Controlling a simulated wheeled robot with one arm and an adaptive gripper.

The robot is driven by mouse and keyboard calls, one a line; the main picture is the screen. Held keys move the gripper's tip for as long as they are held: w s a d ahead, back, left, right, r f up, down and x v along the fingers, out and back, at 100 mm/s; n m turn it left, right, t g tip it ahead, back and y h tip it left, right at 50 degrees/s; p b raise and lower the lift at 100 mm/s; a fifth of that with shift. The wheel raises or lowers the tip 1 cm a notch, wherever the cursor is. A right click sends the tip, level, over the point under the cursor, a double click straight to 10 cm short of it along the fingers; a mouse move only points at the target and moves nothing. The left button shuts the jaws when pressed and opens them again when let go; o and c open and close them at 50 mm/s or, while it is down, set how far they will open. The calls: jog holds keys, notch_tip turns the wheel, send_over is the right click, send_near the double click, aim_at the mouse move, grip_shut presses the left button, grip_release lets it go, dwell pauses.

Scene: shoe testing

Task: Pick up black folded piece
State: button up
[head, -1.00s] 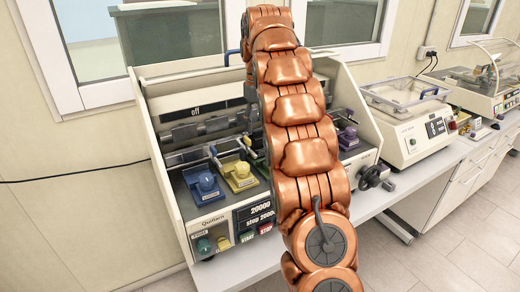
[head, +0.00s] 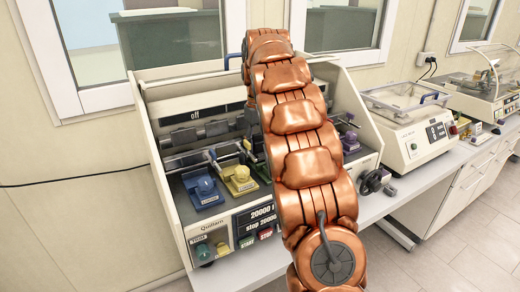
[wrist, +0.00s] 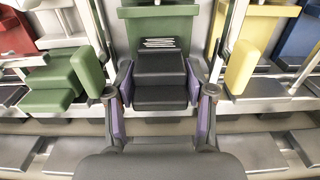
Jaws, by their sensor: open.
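The black folded piece (wrist: 160,68) is in the middle of the wrist view, stepped in shape, with a light striped patch on its top. It sits in front of a green block (wrist: 160,22). My gripper (wrist: 160,98) is open, with one purple-lined finger to the left and one to the right of the piece. The fingers look close to its sides; I cannot tell whether they touch. In the head view my copper arm hides both the gripper and the piece.
The testing machine (head: 190,115) holds a blue clamp (head: 204,188) and a yellow clamp (head: 240,180). In the wrist view, a green folded piece (wrist: 50,85) is at left and a yellow block (wrist: 241,66) at right. A white machine (head: 410,125) stands to the right.

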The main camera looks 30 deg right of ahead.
jog(key=c, duration=0.8)
jog(key=shift+s+r+b, duration=0.1)
jog(key=shift+b, duration=0.3)
